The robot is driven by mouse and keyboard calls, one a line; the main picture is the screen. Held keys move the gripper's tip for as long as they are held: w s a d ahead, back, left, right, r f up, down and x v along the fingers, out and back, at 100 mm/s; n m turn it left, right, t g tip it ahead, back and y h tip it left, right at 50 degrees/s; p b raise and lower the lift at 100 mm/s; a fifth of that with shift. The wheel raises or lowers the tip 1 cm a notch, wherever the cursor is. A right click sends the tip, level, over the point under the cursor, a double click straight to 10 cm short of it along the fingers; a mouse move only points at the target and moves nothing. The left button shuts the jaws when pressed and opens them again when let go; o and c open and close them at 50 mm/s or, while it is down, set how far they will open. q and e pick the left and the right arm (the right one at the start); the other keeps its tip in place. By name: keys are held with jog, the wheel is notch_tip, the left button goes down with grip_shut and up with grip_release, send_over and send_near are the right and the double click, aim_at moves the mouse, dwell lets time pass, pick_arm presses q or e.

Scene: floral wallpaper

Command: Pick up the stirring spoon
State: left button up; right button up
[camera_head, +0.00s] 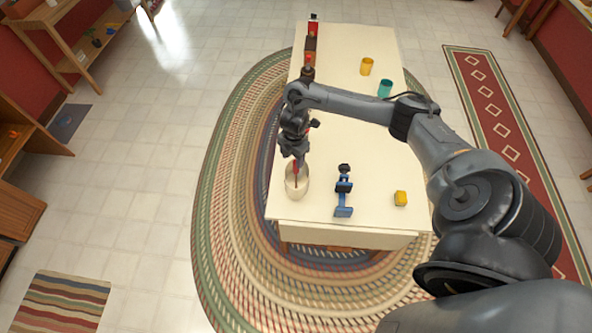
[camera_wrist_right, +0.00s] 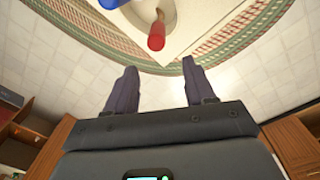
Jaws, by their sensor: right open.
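A cream-white crock (camera_head: 297,186) stands near the left front corner of the table. The stirring spoon, seen as a red handle (camera_head: 296,168), rises from it; its lower part is hidden inside. In the right wrist view the red handle (camera_wrist_right: 157,36) points toward my right gripper (camera_wrist_right: 157,78), centred beyond the gap between its fingertips. Part of the crock (camera_wrist_right: 171,12) shows behind it. In the head view my right gripper (camera_head: 297,157) points down just above the crock. It is open and not closed around the handle. My left gripper is out of view.
A blue stand-like object (camera_head: 343,190) and a yellow block (camera_head: 401,198) sit right of the crock on the table (camera_head: 320,208). A yellow cup (camera_head: 366,66), a teal cup (camera_head: 384,88) and bottles (camera_head: 310,45) stand farther back. The table's front edge is close to the crock.

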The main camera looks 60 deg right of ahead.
jog(key=shift+s+d+f+b, duration=0.2)
jog(key=shift+d+f+b, duration=0.15)
jog(key=shift+f, duration=0.2)
jog(key=shift+s+d+f+b, duration=0.15)
jog(key=shift+d+f+b, duration=0.2)
jog(key=shift+f, duration=1)
send_over(296, 177)
jog(key=shift+d+f, duration=0.2)
jog(key=shift+f, duration=2.8)
jog(key=shift+w, duration=0.1)
jog(key=shift+c, duration=0.5)
grip_shut()
